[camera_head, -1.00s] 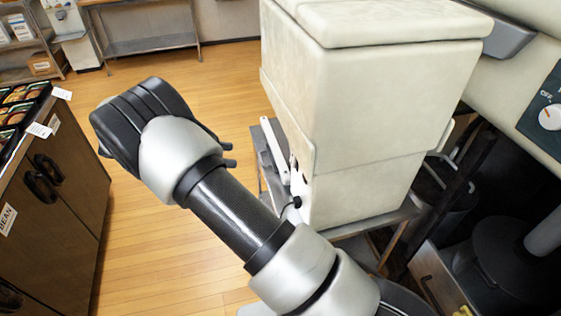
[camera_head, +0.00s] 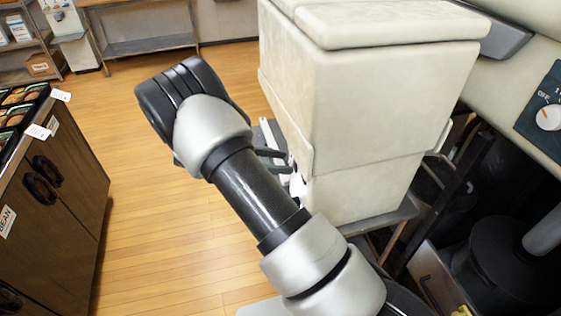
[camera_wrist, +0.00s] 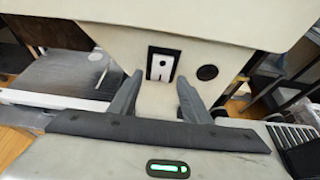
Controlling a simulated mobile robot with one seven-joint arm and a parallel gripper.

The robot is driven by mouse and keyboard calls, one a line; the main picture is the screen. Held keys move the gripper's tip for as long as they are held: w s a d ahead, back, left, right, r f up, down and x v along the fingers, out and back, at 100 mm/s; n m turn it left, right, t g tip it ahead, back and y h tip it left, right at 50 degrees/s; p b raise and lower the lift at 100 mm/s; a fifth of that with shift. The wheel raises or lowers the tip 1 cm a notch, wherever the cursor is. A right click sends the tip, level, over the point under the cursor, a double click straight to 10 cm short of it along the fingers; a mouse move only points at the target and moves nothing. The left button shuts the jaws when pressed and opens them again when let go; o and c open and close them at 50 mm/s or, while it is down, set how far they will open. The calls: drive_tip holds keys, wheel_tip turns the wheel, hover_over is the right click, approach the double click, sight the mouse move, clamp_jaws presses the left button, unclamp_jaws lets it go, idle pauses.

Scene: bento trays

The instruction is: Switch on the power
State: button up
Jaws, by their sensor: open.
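A large cream machine (camera_head: 380,100) stands right of centre in the head view. In the wrist view, its side carries a white switch plate in a black frame (camera_wrist: 162,64), with a dark round spot beside it on the right. My gripper (camera_head: 279,160) is at that side of the machine. In the wrist view, my gripper (camera_wrist: 160,80) is open, its two fingers either side of the switch plate's line, with nothing between them. Contact is not visible. A white knob marked OFF (camera_head: 549,117) sits on a dark panel at the far right.
A wooden cabinet (camera_head: 60,200) with dark trays on top stands at the left. A metal shelf table (camera_head: 145,45) is at the back. The wooden floor between is clear. A dark bin-like object (camera_head: 505,265) and metal frames fill the lower right.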

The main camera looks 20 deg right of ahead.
drive_tip(key=shift+d+f, duration=0.1)
drive_tip(key=shift+d, duration=0.2)
drive_tip(key=c, duration=1)
drive_tip(key=f+h+b, duration=0.1)
drive_tip(key=h+b, duration=0.2)
drive_tip(key=shift+f, duration=0.1)
drive_tip(key=shift+c, duration=0.2)
drive_tip(key=shift+r, duration=0.2)
drive_tip(key=o, duration=1)
drive_tip(key=shift+o, duration=0.2)
